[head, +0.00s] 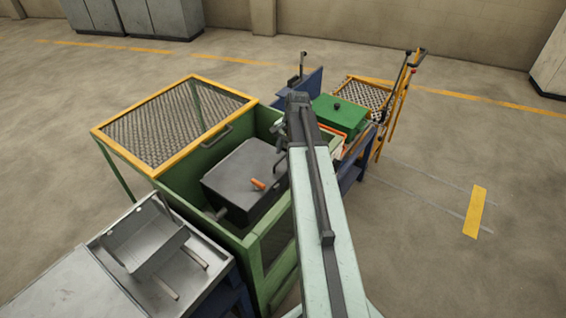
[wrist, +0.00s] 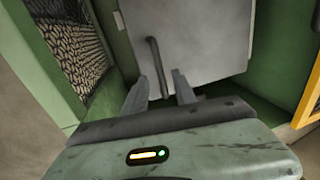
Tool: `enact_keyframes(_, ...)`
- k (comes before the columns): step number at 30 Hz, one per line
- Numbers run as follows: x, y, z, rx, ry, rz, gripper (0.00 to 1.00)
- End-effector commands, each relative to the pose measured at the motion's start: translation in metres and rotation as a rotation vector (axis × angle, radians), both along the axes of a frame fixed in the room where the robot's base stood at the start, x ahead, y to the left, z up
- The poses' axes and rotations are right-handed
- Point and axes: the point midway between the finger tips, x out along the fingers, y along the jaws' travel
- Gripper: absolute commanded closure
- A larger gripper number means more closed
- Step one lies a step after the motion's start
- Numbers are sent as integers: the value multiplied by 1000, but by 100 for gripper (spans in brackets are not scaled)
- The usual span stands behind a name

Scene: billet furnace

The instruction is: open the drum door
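The drum is a dark grey box (head: 240,175) inside the green housing in the head view. The wrist view shows a flat grey panel (wrist: 185,35), which looks like the drum door, with a dark bar handle (wrist: 155,58) on it. My gripper (wrist: 161,84) is open, its two fingers pointing at the panel. The handle's lower end shows between the fingertips; I cannot tell whether they touch it. In the head view my arm hides part of the drum's right side, and my gripper (head: 281,145) is small and partly hidden there.
The green housing (head: 255,243) surrounds the drum, and its yellow-framed mesh cover (head: 178,118) lies to the left. A metal tray table (head: 100,262) stands at front left. A green box (head: 340,112) and a yellow cart (head: 365,94) stand beyond.

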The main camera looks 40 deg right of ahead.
Motion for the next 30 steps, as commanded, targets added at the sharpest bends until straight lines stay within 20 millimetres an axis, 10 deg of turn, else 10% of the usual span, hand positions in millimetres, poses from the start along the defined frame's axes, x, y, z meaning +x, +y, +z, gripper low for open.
enact_keyframes(10,2,1,-11,0,0,1,67)
enact_keyframes(14,2,1,-11,0,0,1,100)
enact_keyframes(30,1,1,-12,-1,4,1,100)
